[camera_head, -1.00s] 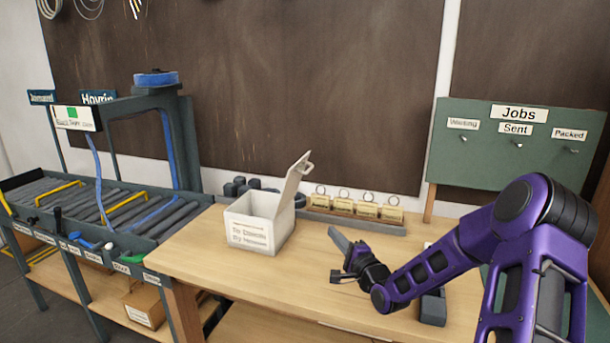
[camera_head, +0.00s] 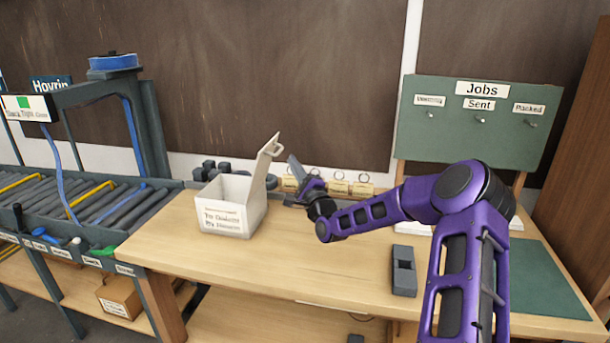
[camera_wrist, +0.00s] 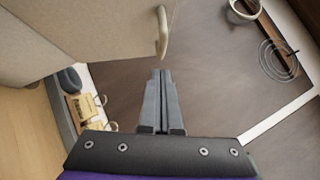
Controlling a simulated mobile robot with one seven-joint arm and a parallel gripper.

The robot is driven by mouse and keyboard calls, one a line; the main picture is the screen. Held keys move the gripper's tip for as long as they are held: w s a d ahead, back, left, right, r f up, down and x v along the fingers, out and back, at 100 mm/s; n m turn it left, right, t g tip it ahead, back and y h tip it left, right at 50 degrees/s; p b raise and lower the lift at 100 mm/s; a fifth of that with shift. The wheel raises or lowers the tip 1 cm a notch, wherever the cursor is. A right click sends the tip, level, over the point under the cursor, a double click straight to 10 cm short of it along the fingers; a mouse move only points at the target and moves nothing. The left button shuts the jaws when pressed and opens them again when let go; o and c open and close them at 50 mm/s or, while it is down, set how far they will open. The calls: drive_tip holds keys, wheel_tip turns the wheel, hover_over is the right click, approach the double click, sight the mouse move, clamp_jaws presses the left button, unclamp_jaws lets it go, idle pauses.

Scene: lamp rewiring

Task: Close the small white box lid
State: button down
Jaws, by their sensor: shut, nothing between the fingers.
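The small white box (camera_head: 228,208) stands on the wooden workbench with a printed label on its front. Its lid (camera_head: 266,170) stands up open on the right side, leaning outward, with a small loop handle at its top. My gripper (camera_head: 294,160) is shut and empty, just right of the lid and apart from it in the head view. In the wrist view the lid (camera_wrist: 90,25) fills the upper left, with its handle (camera_wrist: 162,32) just beyond the shut fingertips of my gripper (camera_wrist: 161,72). I cannot tell from there whether they touch.
A row of tagged blocks (camera_head: 338,188) stands behind my gripper at the bench's back. A dark grey block (camera_head: 404,270) lies on the bench near my arm. A roller conveyor (camera_head: 95,212) is left of the bench. The bench front (camera_head: 250,262) is clear.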

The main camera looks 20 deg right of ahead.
drive_tip(key=shift+w+a+r, duration=0.45)
drive_tip(key=shift+a+r, duration=0.1)
drive_tip(key=shift+a, duration=0.2)
